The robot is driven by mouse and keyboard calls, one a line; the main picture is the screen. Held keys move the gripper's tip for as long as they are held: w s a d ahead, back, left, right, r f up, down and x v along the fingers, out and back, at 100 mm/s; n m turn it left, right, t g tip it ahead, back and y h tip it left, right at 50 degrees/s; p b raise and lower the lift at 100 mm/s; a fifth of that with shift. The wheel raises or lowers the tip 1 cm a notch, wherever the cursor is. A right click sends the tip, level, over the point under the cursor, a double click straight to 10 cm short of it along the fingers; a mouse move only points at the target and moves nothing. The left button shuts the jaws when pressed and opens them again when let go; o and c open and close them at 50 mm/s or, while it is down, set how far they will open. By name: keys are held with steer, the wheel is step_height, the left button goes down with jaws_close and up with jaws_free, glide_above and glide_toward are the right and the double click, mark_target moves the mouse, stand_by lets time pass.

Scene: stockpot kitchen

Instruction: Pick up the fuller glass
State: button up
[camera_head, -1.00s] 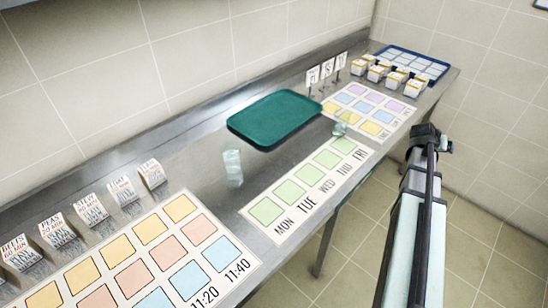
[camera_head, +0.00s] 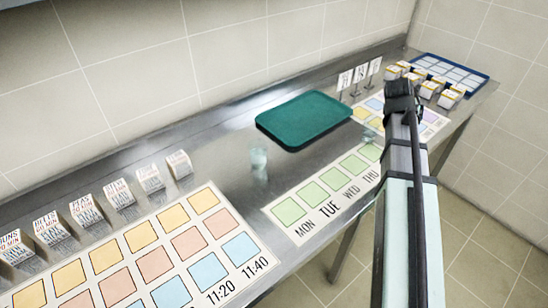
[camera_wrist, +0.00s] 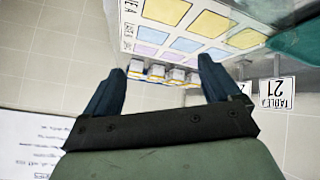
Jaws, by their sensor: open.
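A clear glass (camera_head: 259,158) stands upright on the steel counter, left of the weekday mat and in front of the green tray. It looks pale, and its fill level is too small to read. No glass shows in the wrist view. In the head view my arm reaches over the right part of the counter, and the fingers cannot be made out.
The green tray (camera_head: 303,120) lies mid-counter. The weekday mat (camera_head: 276,232) and the time mat (camera_head: 120,262) lie along the front. Table signs (camera_head: 360,74), small boxes (camera_head: 430,88) and a blue tray (camera_head: 483,77) are at right.

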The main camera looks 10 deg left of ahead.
steer(key=s+a+r+n+y, duration=0.1)
steer(key=s+a+n+y, duration=0.1)
steer(key=a, duration=1)
steer(key=s+a+r+n+y, duration=0.1)
steer(key=s+a+y, duration=0.1)
steer(key=a, duration=0.9)
steer(key=r+n+g+y, duration=0.2)
steer(key=n+g+y, duration=0.1)
steer(key=n, duration=0.2)
glide_above(257, 153)
steer(key=shift+d+x, duration=0.15)
steer(key=shift+x, duration=1.8)
steer(key=shift+d+x, duration=0.15)
steer(key=shift+x, duration=1.8)
steer(key=shift+s+f, duration=0.15)
steer(key=shift+f, duration=0.5)
steer(key=shift+s+x, duration=0.2)
steer(key=shift+x, duration=0.85)
steer(key=shift+s+x, duration=0.2)
steer(key=shift+x, duration=0.85)
steer(key=shift+d+f, duration=0.15)
steer(key=shift+f, duration=0.05)
steer(key=c, duration=1.2)
